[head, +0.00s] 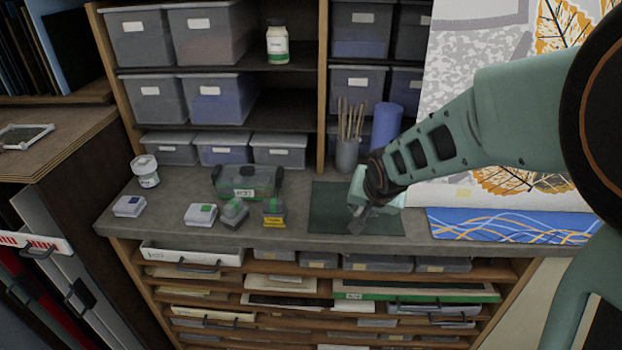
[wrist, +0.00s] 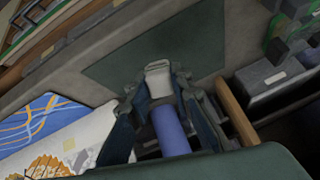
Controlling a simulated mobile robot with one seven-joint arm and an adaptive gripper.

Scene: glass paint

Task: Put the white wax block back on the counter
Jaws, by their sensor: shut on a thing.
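My gripper (head: 358,222) is low over the dark green mat (head: 328,200) on the grey counter (head: 120,222). In the wrist view my gripper (wrist: 158,88) is shut on a pale whitish block (wrist: 158,76), which looks like the white wax block. The block is between the fingertips with the mat (wrist: 205,50) behind it. In the head view my gripper mostly hides it. I cannot tell whether it touches the mat.
A brush cup (head: 347,155) and blue cylinder (head: 386,128) stand behind. A blue patterned sheet (head: 510,226) lies right.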

